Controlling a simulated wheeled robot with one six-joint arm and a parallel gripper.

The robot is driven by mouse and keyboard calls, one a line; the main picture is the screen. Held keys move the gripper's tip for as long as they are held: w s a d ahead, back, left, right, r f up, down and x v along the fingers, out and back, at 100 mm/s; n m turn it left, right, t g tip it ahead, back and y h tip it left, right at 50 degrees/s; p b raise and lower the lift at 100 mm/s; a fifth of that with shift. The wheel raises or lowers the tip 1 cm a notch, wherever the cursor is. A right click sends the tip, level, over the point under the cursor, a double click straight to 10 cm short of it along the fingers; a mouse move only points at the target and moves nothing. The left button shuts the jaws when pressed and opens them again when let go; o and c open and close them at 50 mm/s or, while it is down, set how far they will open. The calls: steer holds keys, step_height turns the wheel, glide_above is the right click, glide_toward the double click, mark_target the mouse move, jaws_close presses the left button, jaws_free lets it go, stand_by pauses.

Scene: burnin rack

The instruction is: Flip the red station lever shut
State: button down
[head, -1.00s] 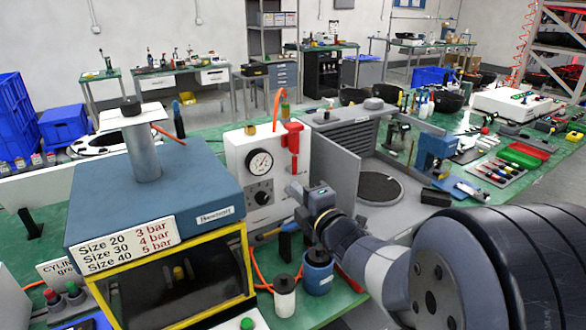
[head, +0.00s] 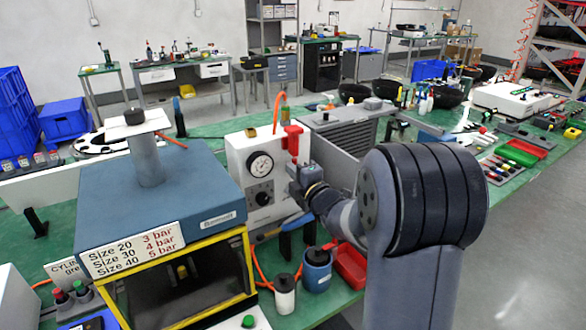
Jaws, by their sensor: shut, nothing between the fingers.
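The red station lever (head: 293,141) is on the right side of the front of a white station box (head: 233,155) with a round gauge and a black knob. The lever hangs upright, with an orange hose rising behind it. My gripper (head: 292,187) is shut and empty, just below and in front of the lever at the box's right edge. The lever's lower end is close to or behind the gripper, so I cannot tell whether they touch.
A blue press with a yellow frame (head: 248,262) stands to the left. A blue canister (head: 317,272), a white bottle (head: 285,298) and a red tray (head: 350,262) sit below my gripper. A grey ribbed enclosure (head: 345,128) stands behind my arm.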

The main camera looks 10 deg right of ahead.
steer(key=shift+w+d+r+m, duration=0.15)
steer(key=shift+d+m, duration=0.15)
steer(key=shift+m, duration=0.6)
steer(key=m, duration=0.1)
steer(key=d+m, duration=0.1)
steer(key=m, duration=0.1)
steer(key=shift+w+r, duration=0.15)
steer(key=shift+r, duration=0.05)
steer(key=d+m+p, duration=0.1)
steer(key=m, duration=0.3)
steer(key=w+d+f+m+p, duration=0.1)
steer(key=m, duration=0.3)
steer(key=d+f+m+p, duration=0.1)
steer(key=d+m, duration=0.1)
steer(key=m, duration=0.1)
steer(key=shift+w+f+m+g+y, duration=0.1)
steer(key=shift+w+m+g+y, duration=0.05)
steer(key=shift+m+g+y, duration=0.25)
steer(key=shift+d+f, duration=0.1)
stand_by(0.6)
